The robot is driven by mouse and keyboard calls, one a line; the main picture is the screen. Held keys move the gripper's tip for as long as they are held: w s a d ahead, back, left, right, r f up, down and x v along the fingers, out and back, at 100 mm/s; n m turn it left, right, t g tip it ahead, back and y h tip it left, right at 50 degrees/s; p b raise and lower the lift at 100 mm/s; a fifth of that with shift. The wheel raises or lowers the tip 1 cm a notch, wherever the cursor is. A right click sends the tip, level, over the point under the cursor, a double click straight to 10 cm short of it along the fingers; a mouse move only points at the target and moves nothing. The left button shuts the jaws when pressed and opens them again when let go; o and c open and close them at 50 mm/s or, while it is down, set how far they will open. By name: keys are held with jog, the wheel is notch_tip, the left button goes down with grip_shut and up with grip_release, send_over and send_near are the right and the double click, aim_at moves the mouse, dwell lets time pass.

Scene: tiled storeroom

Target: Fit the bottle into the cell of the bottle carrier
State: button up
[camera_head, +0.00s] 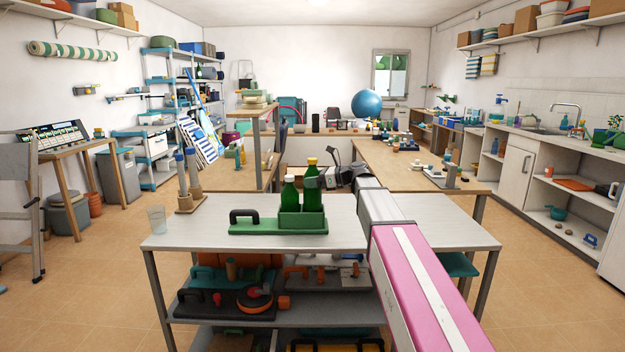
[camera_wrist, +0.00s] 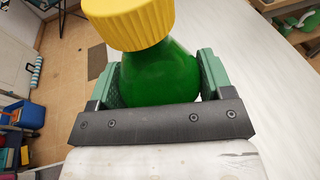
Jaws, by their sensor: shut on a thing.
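The green bottle with a ribbed yellow cap (camera_wrist: 150,70) is between the green-padded fingers of my gripper (camera_wrist: 158,82) in the wrist view. In the head view this bottle (camera_head: 312,190) stands upright over the right part of the green bottle carrier (camera_head: 250,227), and my gripper (camera_head: 322,183) reaches it from the right. A second green bottle (camera_head: 291,192) stands in the carrier just left of it, its cap lower. The carrier wall hides the lower ends of both bottles, so I cannot tell how deep the held one sits. The carrier's black handle (camera_head: 244,215) is at its left.
The carrier stands on a light grey worktable (camera_head: 345,236). Tools lie on the shelf below. The tabletop in front of the carrier is clear.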

aim_at(313, 195)
jog(key=shift+f, duration=3.15)
jog(key=o, duration=1.5)
jog(key=shift+o, duration=0.2)
jog(key=shift+d, duration=0.1)
jog(key=v, duration=1)
jog(key=shift+d, duration=0.35)
jog(key=shift+s, duration=0.15)
